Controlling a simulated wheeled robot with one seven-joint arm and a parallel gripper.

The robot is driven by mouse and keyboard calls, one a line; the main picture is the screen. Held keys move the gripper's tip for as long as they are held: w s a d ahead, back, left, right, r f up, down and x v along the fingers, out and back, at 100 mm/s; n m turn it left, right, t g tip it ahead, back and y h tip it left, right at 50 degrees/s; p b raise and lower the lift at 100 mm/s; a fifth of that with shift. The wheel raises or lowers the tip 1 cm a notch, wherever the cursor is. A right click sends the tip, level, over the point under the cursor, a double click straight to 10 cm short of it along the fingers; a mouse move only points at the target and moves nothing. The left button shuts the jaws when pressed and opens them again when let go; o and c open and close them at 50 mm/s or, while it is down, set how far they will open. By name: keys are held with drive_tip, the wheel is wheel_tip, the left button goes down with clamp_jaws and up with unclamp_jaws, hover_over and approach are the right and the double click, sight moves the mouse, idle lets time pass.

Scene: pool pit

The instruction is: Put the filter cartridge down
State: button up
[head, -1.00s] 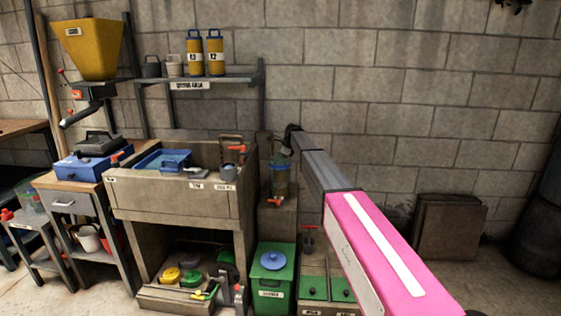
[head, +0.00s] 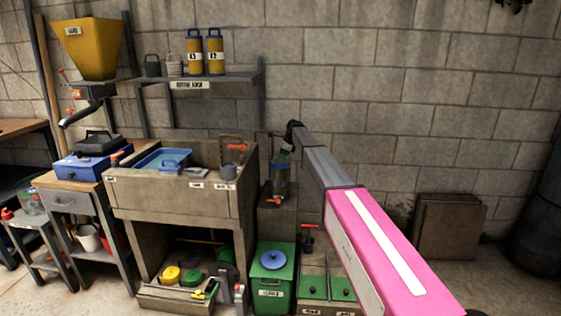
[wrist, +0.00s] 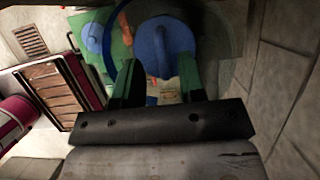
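My gripper (wrist: 158,82) is at the end of the outstretched arm, above the clear housing (head: 279,182) beside the sink bench in the head view. In the wrist view its two dark green fingers stand apart, one on each side of a blue cap with a raised tab, which I take for the top of the filter cartridge (wrist: 165,42). Space shows between the fingers and the tab. A blue-rimmed clear ring (wrist: 118,30) curves around the cap. The cartridge's lower part is hidden, and its depth in the housing cannot be told.
A green bin with a blue lid (head: 272,278) and green-topped boxes (head: 328,290) stand below the arm. The sink bench (head: 175,200) is to the left. Two yellow canisters (head: 204,55) stand on the shelf. The block wall is close behind the housing.

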drive_tip(key=v, duration=1)
drive_tip(key=s+d+f+n+h, duration=0.1)
drive_tip(key=s+d+f+n, duration=0.2)
drive_tip(key=s+d+f, duration=0.35)
drive_tip(key=s+d+f+n, duration=0.3)
drive_tip(key=s+f, duration=0.4)
drive_tip(key=s, duration=0.5)
drive_tip(key=s+d+f+n+h, duration=0.1)
drive_tip(key=s+d+f+n, duration=0.2)
drive_tip(key=s+d+f, duration=0.45)
drive_tip(key=s+d+f+n, duration=0.2)
drive_tip(key=s+n, duration=0.1)
drive_tip(key=s, duration=0.6)
drive_tip(key=s+d+f+n+h, duration=0.1)
drive_tip(key=s+d+f+n, duration=0.1)
drive_tip(key=s, duration=0.7)
drive_tip(key=s+d+f+n+h, duration=0.1)
drive_tip(key=s+d+f+n, duration=0.1)
drive_tip(key=s, duration=0.7)
drive_tip(key=shift+d+f+n, duration=0.3)
drive_tip(key=shift+d+n, duration=0.3)
drive_tip(key=shift+n, duration=0.6)
